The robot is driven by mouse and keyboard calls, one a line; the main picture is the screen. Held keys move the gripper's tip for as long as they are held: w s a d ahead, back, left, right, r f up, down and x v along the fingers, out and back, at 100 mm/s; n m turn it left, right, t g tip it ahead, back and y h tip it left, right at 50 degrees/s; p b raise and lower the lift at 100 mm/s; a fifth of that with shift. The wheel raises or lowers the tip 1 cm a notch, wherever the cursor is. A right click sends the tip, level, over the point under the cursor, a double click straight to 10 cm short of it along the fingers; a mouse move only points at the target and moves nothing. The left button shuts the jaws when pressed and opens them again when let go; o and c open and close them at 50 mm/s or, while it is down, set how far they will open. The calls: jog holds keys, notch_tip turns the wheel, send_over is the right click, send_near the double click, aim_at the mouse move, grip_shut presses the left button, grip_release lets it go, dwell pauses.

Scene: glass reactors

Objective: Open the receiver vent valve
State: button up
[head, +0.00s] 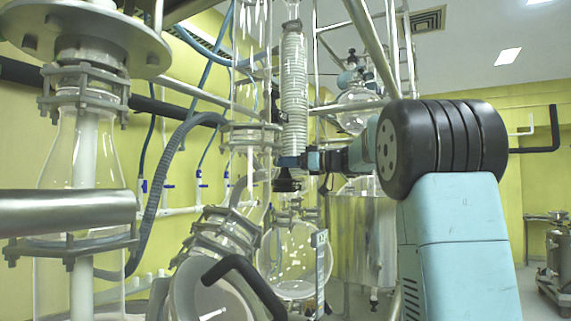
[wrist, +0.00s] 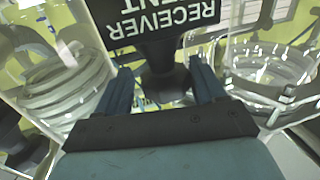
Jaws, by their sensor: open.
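The receiver vent valve shows in the wrist view as a dark handle or stem (wrist: 163,52) below a black label (wrist: 165,17) reading "RECEIVER VENT" upside down. My gripper (wrist: 162,80) is open, with one blue finger on each side of the dark stem. Gaps show between the stem and the fingers, and I cannot tell whether either touches it. In the head view my gripper (head: 291,162) reaches left to a small dark part (head: 287,185) below the ribbed glass column. The fingers and the valve's exact position are too small to tell there.
The coiled glass column (head: 293,85) stands just above my gripper. A round glass vessel (head: 290,262) hangs below, with metal frame poles close by. Coiled glass shows on the left (wrist: 65,80) and clear glassware on the right (wrist: 270,70) of the wrist view.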

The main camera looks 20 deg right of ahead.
jog(key=m+t+h, duration=0.2)
jog(key=a+r+m+t+h, duration=0.1)
jog(key=t, duration=0.1)
jog(key=shift+s+a+h, duration=0.1)
jog(key=shift+s+h, duration=0.1)
jog(key=shift+h, duration=0.1)
jog(key=shift+m+t+h, duration=0.9)
jog(key=shift+m+h, duration=0.3)
jog(key=shift+f, duration=0.1)
jog(key=c, duration=0.7)
jog(key=shift+w+n+g+y, duration=0.2)
jog(key=shift+n+g+y, duration=0.2)
jog(key=shift+n+y, duration=0.15)
jog(key=shift+d+f+n+g+y, duration=0.1)
jog(key=shift+d+n+g+y, duration=0.1)
jog(key=shift+n+g+y, duration=0.95)
jog(key=shift+c, duration=0.2)
jog(key=n+g+y, duration=0.4)
jog(key=g, duration=0.1)
jog(key=shift+d, duration=0.1)
jog(key=shift+s+n+g+y, duration=0.1)
jog(key=shift+n+g+y, duration=0.3)
jog(key=shift+g, duration=0.55)
